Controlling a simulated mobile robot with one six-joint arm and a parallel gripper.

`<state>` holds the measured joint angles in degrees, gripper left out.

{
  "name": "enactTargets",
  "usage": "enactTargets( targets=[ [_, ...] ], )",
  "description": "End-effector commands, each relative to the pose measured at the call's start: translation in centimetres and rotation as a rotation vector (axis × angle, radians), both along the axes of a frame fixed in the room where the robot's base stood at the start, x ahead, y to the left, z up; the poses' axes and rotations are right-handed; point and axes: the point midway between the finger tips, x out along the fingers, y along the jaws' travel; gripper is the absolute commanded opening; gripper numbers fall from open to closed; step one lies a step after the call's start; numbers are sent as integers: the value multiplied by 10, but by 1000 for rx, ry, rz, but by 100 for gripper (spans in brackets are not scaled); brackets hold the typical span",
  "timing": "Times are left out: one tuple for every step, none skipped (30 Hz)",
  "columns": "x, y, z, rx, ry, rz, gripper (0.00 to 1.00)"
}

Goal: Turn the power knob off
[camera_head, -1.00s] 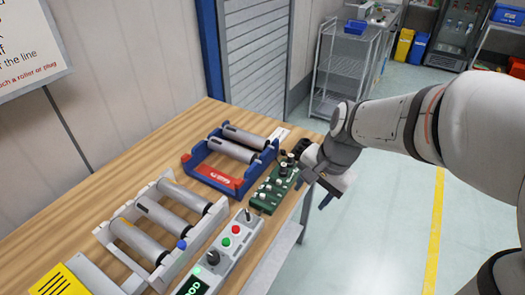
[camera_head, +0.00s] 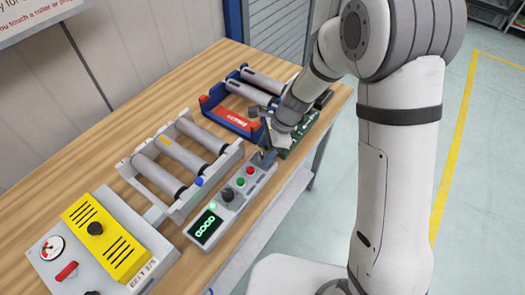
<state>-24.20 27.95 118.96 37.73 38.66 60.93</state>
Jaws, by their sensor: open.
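A grey control panel (camera_head: 249,190) lies near the table's front edge, with a black knob (camera_head: 228,195), a red button, a green button and a lit green display reading GOOD. A grey box with a yellow cover (camera_head: 108,250) at the lower left carries another black knob (camera_head: 95,228) and a red switch handle (camera_head: 66,271). I cannot read which knob is the power knob. My gripper (camera_head: 267,152) is open and points down over the panel's far end, apart from both knobs. Its fingertips are small and partly hidden by the wrist.
A roller rack (camera_head: 207,187) with several grey rollers stands beside the panel. A blue and red tray (camera_head: 240,124) holds two rollers behind it. Bare wood (camera_head: 150,110) lies along the wall.

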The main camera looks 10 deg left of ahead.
Motion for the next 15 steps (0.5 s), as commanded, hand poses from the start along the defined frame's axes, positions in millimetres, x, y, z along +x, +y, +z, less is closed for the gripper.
enactTargets(
  targets=[
    [-2, 2, -6, -1, 3, 1, 53],
    [-2, 3, -8, -1, 2, 1, 53],
    [-2, 4, -11, 0, 1, -1, 53],
    [-2, 5, -13, -1, 0, 0, 53],
    [-2, 5, -14, -1, 0, 0, 53],
    [-3, 6, -15, -1, 0, 1, 53],
    [-3, 6, -16, -1, -1, 1, 53],
    [-3, 6, -16, -1, -1, 1, 53],
    [-3, 6, -16, -1, -1, 1, 53],
    [-3, 6, -16, -1, -1, 2, 53],
    [-3, 6, -16, -1, -1, 2, 53],
    [-3, 6, -16, -1, -1, 2, 53],
    [-3, 6, -16, -1, -1, 2, 53],
    [-3, 6, -16, -1, -1, 2, 52],
    [-3, 6, -16, -1, -1, 2, 49]
  ],
)
